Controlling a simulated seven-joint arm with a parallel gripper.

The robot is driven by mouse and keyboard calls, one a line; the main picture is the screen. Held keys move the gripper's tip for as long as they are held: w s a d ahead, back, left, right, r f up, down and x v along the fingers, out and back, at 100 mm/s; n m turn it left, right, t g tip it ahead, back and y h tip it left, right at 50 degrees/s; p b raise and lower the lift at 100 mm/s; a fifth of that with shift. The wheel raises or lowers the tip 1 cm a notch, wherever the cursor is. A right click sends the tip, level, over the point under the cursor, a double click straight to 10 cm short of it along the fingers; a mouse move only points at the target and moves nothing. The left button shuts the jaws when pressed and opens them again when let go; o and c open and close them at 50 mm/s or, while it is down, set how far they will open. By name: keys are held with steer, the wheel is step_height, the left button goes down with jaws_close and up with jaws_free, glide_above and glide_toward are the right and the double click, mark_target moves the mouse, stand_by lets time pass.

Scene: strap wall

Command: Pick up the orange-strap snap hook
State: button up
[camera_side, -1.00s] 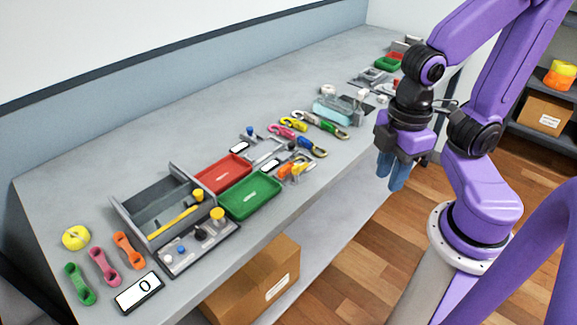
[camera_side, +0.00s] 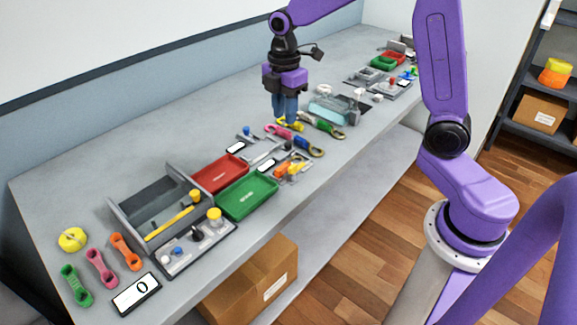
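My gripper (camera_side: 286,120) points down with its blue fingers above the group of snap hooks near the middle of the bench. The fingers overlap the yellow snap hook (camera_side: 296,126) in the picture; I cannot tell if they touch it. The finger gap is too small to judge. A pink snap hook (camera_side: 277,130) lies to the left, a blue one (camera_side: 302,141) in front, and a green one (camera_side: 325,127) to the right. An orange piece (camera_side: 286,169) lies on a small grey fixture nearer the front edge; it is too small to tell whether it is the orange-strap snap hook.
A red tray (camera_side: 219,174) and a green tray (camera_side: 247,196) lie left of the hooks. A grey open box (camera_side: 160,205) stands farther left. A light blue clear container (camera_side: 334,109) is to the right.

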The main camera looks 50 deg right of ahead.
mark_target(285, 164)
steer(key=shift+n, duration=0.3)
steer(key=f, duration=0.6)
steer(key=w+d+f, duration=0.1)
steer(key=f, duration=0.5)
steer(key=w+d+f, duration=0.1)
steer(key=f, duration=0.5)
jaws_close()
